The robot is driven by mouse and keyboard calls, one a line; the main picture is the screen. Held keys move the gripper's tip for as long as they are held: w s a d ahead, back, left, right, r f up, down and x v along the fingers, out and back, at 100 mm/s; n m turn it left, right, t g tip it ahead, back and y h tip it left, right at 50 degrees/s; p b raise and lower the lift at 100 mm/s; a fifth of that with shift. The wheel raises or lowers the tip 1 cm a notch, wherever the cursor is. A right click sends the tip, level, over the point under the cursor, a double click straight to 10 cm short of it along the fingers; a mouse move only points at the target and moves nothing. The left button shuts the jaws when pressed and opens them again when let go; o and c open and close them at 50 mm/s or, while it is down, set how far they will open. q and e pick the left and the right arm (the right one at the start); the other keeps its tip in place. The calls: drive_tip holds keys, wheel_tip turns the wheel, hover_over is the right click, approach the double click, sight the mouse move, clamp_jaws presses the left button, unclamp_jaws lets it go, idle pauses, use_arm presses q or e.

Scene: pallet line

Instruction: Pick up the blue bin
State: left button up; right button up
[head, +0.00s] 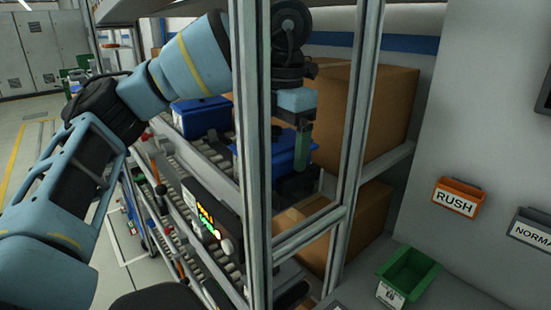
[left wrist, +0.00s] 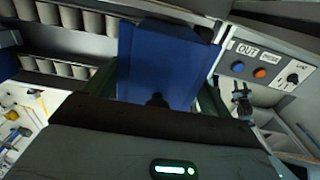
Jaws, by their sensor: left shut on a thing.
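A blue bin (head: 282,153) stands at the end of the roller conveyor, behind a grey frame post in the head view. My left gripper (head: 304,150) reaches down to it from above, and the post hides part of the bin. In the left wrist view the blue bin (left wrist: 165,62) fills the space between the two fingers of my left gripper (left wrist: 155,95), which is shut on it. I cannot tell whether the bin is clear of the rollers. My right gripper is not in view.
A second blue bin (head: 200,115) sits on the conveyor to the left. Cardboard boxes (head: 388,110) fill the shelf at the right. Grey posts (head: 357,125) stand close to my left arm. A green bin (head: 408,276) and an orange RUSH holder (head: 458,197) are at the right.

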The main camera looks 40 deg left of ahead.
use_arm(q)
drive_tip(key=shift+r, duration=0.1)
wheel_tip(320, 180, up, 4)
drive_tip(key=shift+f+p, duration=0.15)
drive_tip(key=shift+p, duration=0.6)
drive_tip(key=s+a+p, duration=0.1)
drive_tip(key=s+p, duration=0.3)
drive_tip(key=s, duration=1.4)
drive_tip(key=shift+a+f, duration=0.2)
drive_tip(key=shift+a, duration=0.1)
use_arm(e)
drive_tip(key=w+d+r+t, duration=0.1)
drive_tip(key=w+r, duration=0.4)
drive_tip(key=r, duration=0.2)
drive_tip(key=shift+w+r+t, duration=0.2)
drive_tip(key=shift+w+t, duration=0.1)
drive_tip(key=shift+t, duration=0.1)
use_arm(q)
drive_tip(key=shift+d, duration=0.1)
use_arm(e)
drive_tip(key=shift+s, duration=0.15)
